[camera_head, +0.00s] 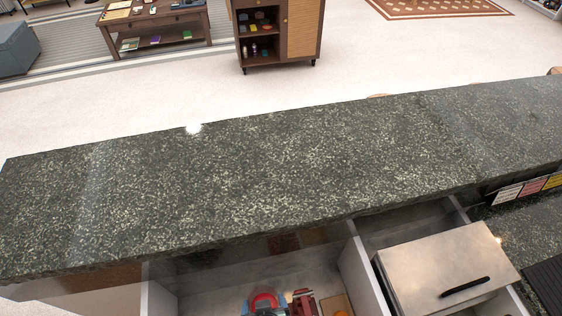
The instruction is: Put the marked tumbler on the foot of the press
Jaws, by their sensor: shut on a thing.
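I cannot make out the marked tumbler in this view. A red and blue object (264,302) shows at the bottom edge, on a pale surface behind the counter, and is cut off by the frame. I cannot tell whether it is part of the press. My gripper does not show in this view, so what it holds is hidden.
A speckled dark stone counter (250,185) crosses the view, its top bare. Below it, dividers separate open compartments. A metal lid with a black handle (440,270) is at the lower right. Small labels (530,187) stand at the right. A cabinet (277,30) stands beyond.

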